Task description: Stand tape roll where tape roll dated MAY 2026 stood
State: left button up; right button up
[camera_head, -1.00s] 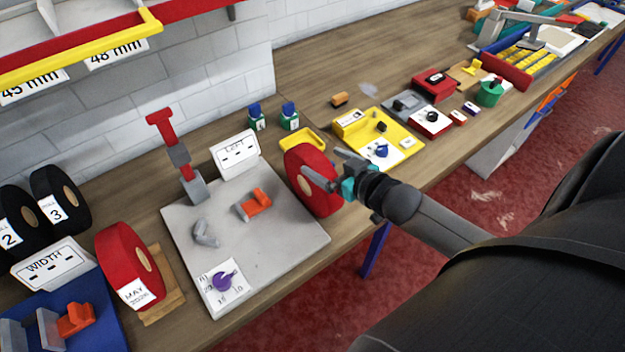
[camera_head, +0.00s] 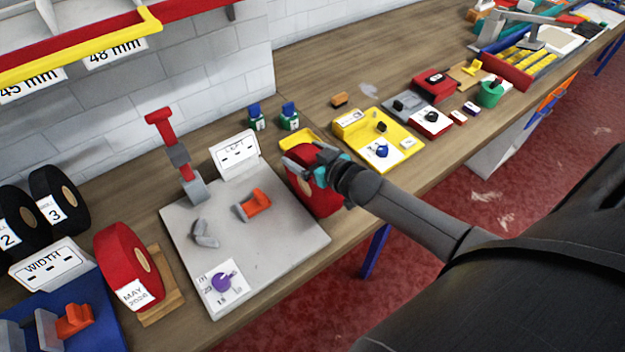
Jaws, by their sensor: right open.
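A red tape roll with a white label reading MAY 2026 (camera_head: 120,262) stands on edge at the lower left, against a small wooden stand (camera_head: 165,300). A second red tape roll (camera_head: 322,197) stands at the right edge of the grey plate (camera_head: 270,262). My right gripper (camera_head: 303,165) is open at the upper part of this second roll, its fingers overlapping the roll in the view. Whether the fingers touch it cannot be told. The gripper hides part of the roll's face. My left gripper is not in view.
The plate carries a red-handled upright tool (camera_head: 172,145), a LEFT sign (camera_head: 235,155), an orange clip (camera_head: 255,204) and a purple knob (camera_head: 222,281). Black rolls (camera_head: 60,200) and a WIDTH sign (camera_head: 50,262) stand left. A yellow tray (camera_head: 300,137) sits behind the gripper.

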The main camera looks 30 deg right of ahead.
grip_shut()
dwell(0.8)
jog(key=shift+r, duration=0.1)
